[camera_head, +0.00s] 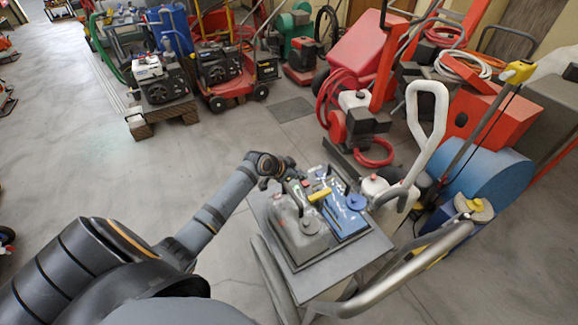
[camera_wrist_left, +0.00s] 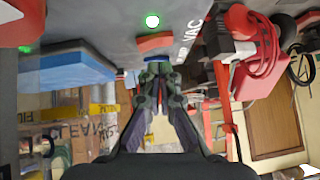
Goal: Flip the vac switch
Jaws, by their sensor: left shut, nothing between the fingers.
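The vac switch (camera_wrist_left: 155,43) is a red rocker on a dark grey panel in the left wrist view. A lit green lamp (camera_wrist_left: 152,21) sits just above it, and white "VAC" lettering (camera_wrist_left: 193,38) is to its right. My left gripper (camera_wrist_left: 159,72) is shut and empty, its fingertips just below the switch in that view. I cannot tell whether they touch it. In the head view my left gripper (camera_head: 289,176) is at the far left edge of the machine on the cart (camera_head: 350,266), where the switch is too small to make out. My right gripper is out of view.
On the cart stand a grey clear-lidded tank (camera_head: 300,232) and a blue unit (camera_head: 345,212). A curved metal handle (camera_head: 405,270) rises at the front right. Red hoses and machines crowd the right. Open concrete floor (camera_head: 170,165) lies left.

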